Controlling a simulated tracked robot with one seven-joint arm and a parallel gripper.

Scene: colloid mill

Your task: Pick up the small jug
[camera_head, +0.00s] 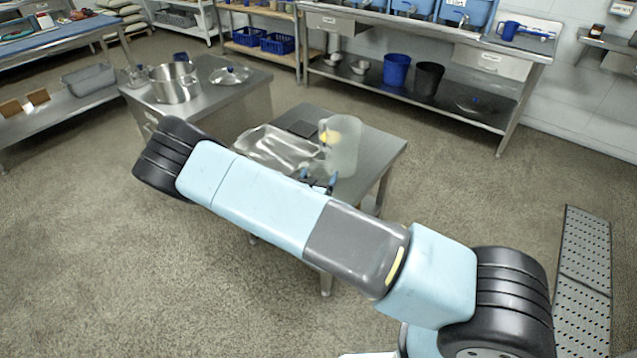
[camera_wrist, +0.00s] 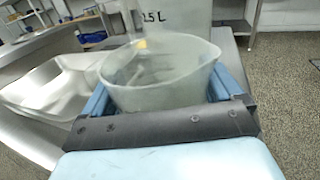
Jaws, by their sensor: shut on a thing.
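The small jug (camera_wrist: 160,90) is translucent and pale, with a wide rim, and fills the middle of the wrist view. My gripper (camera_wrist: 158,98) has its blue fingers on either side of this jug and is shut on it. In the head view my gripper (camera_head: 319,184) is at the near edge of the small steel table (camera_head: 372,170), mostly behind my arm. I cannot make out the small jug clearly there. A bigger translucent jug (camera_head: 345,146) stands upright on the table; in the wrist view the bigger jug (camera_wrist: 180,22), marked with litres, is just behind the small one.
A steel table with a pot (camera_head: 175,83) stands at the back left. Blue and black buckets (camera_head: 397,70) sit on a shelf behind.

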